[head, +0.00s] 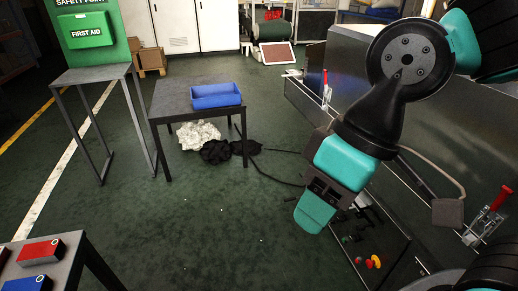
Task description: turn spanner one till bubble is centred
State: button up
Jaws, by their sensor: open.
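My gripper (314,213) hangs in the right half of the head view, pointing down, with its teal fingers over the green floor beside the large grey machine. It is open and I see nothing between its fingers. I cannot make out spanner one or a bubble level in this view. Two upright red-handled fittings stand on the machine's side ledge: one farther off (325,86) and one nearer at the right (490,207). I cannot tell what they are. My arm covers part of the machine.
The grey machine (345,65) fills the right side. Below my arm are small dark, red and yellow parts (374,261). A table (172,108) holds a blue bin (216,95); cloth and a cable lie beneath. A bench at lower left holds a red block (38,250). Mid-floor is mostly clear.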

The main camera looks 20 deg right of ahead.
aim_at(295, 199)
jog(key=i, duration=2.65)
jog(key=z, duration=1.2)
